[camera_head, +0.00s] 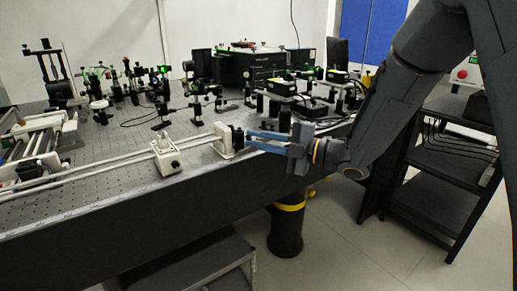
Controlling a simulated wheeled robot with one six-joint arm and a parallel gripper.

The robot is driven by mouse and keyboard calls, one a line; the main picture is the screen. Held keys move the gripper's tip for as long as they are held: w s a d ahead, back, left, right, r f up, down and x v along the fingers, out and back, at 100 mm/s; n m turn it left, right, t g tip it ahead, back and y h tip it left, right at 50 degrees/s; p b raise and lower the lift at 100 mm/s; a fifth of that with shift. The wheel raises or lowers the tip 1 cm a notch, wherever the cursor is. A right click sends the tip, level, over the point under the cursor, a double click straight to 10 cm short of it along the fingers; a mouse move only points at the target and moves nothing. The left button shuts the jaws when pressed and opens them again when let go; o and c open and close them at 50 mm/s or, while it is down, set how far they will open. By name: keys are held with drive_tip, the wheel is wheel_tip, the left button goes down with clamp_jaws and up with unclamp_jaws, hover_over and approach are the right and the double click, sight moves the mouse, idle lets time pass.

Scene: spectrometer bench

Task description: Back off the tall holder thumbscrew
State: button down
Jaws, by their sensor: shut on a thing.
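The tall holder (223,139) is a white upright block on the rail near the front edge of the bench. Its thumbscrew (238,138) is a small black knob on the holder's right side. My gripper (249,140) comes in from the right, its blue-grey fingers pointing left and shut on the thumbscrew. The fingertips hide part of the knob. How far the screw is turned cannot be seen.
A lower white holder (165,158) stands left on the long pale rails (110,164). The perforated bench (105,140) carries several black optical mounts behind. A black instrument box (246,67) stands at the back. A dark shelf cart (440,160) is at right.

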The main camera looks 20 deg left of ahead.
drive_tip(key=n+b, duration=0.7)
drive_tip(key=b, duration=0.2)
drive_tip(key=shift+f+n, duration=0.15)
drive_tip(key=shift+n, duration=0.15)
drive_tip(key=shift+b, duration=0.35)
drive_tip(key=c, duration=1.7)
unclamp_jaws()
drive_tip(key=shift+c, duration=0.2)
drive_tip(key=s+d, duration=0.1)
drive_tip(key=d, duration=0.6)
drive_tip(key=shift+s+d, duration=0.25)
drive_tip(key=shift+d, duration=0.05)
